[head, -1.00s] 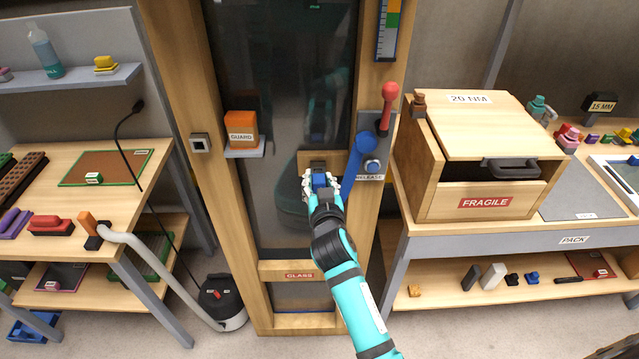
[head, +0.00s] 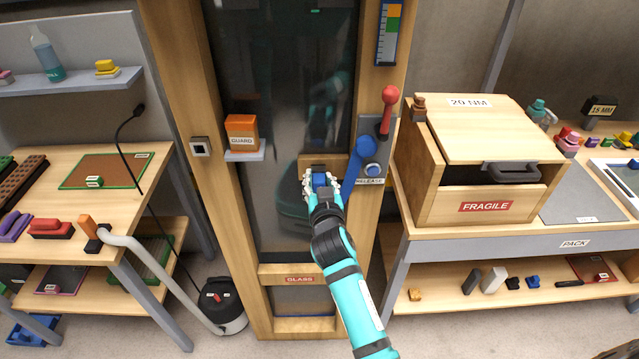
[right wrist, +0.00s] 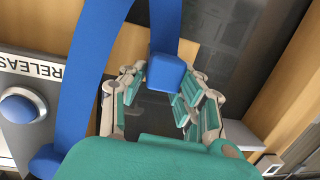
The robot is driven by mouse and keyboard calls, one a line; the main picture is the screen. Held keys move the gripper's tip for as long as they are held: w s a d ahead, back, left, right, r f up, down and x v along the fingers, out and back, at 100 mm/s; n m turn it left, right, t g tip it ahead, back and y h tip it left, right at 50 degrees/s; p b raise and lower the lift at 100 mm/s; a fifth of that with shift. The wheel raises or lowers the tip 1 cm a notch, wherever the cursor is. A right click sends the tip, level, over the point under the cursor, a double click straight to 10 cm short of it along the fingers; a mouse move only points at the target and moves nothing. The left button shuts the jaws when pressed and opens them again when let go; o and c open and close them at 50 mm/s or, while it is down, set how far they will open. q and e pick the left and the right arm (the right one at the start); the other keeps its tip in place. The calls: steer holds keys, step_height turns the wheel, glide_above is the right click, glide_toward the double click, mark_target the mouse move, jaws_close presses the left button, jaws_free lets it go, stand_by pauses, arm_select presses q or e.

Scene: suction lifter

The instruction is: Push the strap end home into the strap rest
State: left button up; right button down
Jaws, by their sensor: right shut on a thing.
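My right gripper (head: 322,182) is shut on the blue strap end (right wrist: 167,72), in front of the glass panel. The strap end is a blue block between the fingers in the right wrist view. The blue strap (head: 354,168) runs from the release plate (head: 375,130) to the gripper and curves past it in the right wrist view (right wrist: 85,70). A wooden piece (head: 310,160) lies directly behind the strap end, probably the strap rest. The gripper hides where they meet, so I cannot tell how deep the end sits. My left gripper is not in view.
A red-knobbed lever (head: 389,97) and a round blue button (head: 373,170) sit just right of the gripper. An orange guard block (head: 242,130) stands on a small ledge to the left. A wooden box marked fragile (head: 485,205) stands on the right bench.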

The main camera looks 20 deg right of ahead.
steer(key=c, duration=0.9)
jaws_free()
